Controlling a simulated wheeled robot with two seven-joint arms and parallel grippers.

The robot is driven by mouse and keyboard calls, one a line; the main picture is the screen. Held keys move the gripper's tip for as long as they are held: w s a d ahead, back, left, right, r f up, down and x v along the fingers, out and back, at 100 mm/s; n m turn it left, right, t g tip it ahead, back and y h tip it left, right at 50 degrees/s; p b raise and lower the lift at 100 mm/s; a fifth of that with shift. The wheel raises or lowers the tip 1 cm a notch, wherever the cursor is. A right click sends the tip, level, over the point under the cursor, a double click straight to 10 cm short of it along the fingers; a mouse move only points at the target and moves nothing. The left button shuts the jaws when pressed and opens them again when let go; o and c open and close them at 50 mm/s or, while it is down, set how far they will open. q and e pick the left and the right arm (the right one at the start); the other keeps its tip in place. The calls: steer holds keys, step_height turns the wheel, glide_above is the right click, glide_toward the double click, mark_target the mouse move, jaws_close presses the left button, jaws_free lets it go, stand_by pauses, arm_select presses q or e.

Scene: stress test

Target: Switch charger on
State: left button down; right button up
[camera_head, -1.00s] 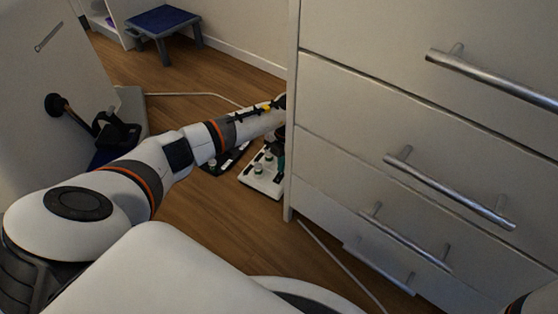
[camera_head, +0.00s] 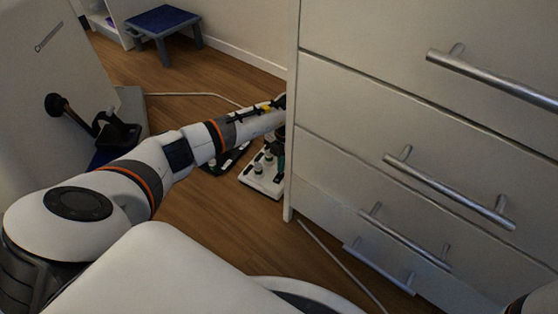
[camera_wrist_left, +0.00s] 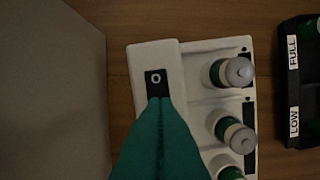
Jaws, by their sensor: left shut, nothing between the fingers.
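The charger (camera_head: 261,182) is a white tray-like unit on the wooden floor, beside the drawer cabinet in the head view. In the left wrist view the charger (camera_wrist_left: 205,46) shows several white-and-green batteries (camera_wrist_left: 233,72) in its slots. Its black switch (camera_wrist_left: 156,79), marked with a white O, is at the upper left of the unit. My left gripper (camera_wrist_left: 159,100), with green fingers, is shut and empty. Its tips are at the lower edge of the switch; I cannot tell whether they touch it. My right gripper is not in view.
A black tray (camera_wrist_left: 295,75) labelled FULL and LOW lies right of the charger in the wrist view. The white cabinet (camera_head: 345,85) stands close beside my left arm. A blue stool (camera_head: 163,20) stands at the back.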

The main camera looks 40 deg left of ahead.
arm_select(q)
steer(key=shift+f+b, duration=0.55)
steer(key=shift+f, duration=0.4)
stand_by(0.5)
steer(key=shift+r, duration=0.1)
step_height(320, 180, up, 7)
steer(key=p, duration=0.7)
stand_by(0.6)
